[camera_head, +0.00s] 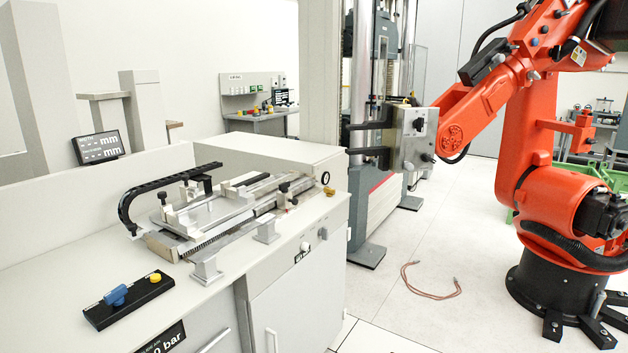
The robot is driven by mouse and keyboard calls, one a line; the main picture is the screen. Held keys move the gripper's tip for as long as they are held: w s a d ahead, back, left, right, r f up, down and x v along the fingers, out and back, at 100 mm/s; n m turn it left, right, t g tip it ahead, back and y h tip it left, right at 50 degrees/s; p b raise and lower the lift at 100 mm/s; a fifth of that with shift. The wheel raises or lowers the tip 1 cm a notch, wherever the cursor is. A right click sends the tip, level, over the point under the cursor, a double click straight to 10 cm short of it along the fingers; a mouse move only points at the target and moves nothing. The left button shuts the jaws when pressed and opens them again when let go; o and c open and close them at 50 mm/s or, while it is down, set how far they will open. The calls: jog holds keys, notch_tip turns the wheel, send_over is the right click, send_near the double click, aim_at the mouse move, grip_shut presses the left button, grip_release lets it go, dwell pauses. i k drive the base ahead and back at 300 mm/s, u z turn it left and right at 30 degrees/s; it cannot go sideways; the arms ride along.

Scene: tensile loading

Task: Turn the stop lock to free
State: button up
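My gripper (352,139), at the end of the orange arm, has two dark fingers pointing left with a clear gap between them. It is open and empty, in the air in front of the tall testing machine and to the upper right of the bench fixture. I cannot tell for sure which part is the stop lock. A black panel (128,300) at the bench's front left carries a blue knob (116,295) and a small yellow knob (155,278). Another small yellow knob (329,191) is at the bench's right end. My gripper is apart from all of them.
The testing machine (375,205) stands behind my gripper. A reddish cable (430,293) lies on the floor. A display (98,147) stands at the back left.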

aim_at(284, 187)
jog(key=z, duration=0.9)
jog(key=i, duration=2.9)
jog(key=u, duration=0.75)
